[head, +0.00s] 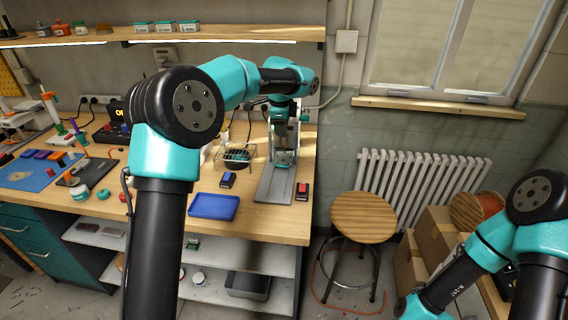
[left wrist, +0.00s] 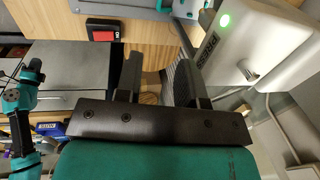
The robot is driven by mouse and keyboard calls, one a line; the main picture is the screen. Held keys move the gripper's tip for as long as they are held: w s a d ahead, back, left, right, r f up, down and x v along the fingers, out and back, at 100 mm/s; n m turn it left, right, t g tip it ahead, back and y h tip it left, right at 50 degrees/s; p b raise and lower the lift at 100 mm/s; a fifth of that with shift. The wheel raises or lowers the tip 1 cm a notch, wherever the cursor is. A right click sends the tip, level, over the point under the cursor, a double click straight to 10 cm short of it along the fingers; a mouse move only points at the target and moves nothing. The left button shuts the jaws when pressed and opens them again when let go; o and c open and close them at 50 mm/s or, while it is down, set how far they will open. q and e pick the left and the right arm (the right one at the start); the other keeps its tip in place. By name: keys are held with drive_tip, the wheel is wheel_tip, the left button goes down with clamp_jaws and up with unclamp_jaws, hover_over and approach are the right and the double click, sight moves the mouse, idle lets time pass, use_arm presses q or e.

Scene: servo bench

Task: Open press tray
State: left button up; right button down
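The press (head: 283,160) stands at the right end of the bench, on or behind a long grey plate (head: 273,187). In the left wrist view its white housing (left wrist: 255,45) carries a lit green lamp. I cannot make out clearly which part is the press tray or whether it is open. My left gripper (left wrist: 158,78) is close beside the housing, fingers apart with nothing clearly between them. In the head view the left arm reaches over the bench to the press, and its fingers are hard to see. My right gripper is out of view.
A red-and-black switch box (head: 302,191) sits right of the grey plate, and a blue-topped box (head: 227,180) left of it. An empty blue tray (head: 214,206) lies near the front edge. A wooden stool (head: 363,215) stands right of the bench.

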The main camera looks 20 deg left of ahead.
sight(283, 166)
use_arm(q)
drive_tip(key=shift+f, duration=0.1)
drive_tip(key=w+f, duration=0.1)
drive_tip(key=f, duration=0.4)
drive_tip(key=w+f, duration=0.1)
drive_tip(key=f, duration=0.5)
drive_tip(key=w+f, duration=0.1)
drive_tip(key=f, duration=0.5)
drive_tip(key=shift+a, duration=0.2)
clamp_jaws()
drive_tip(key=shift+f, duration=0.1)
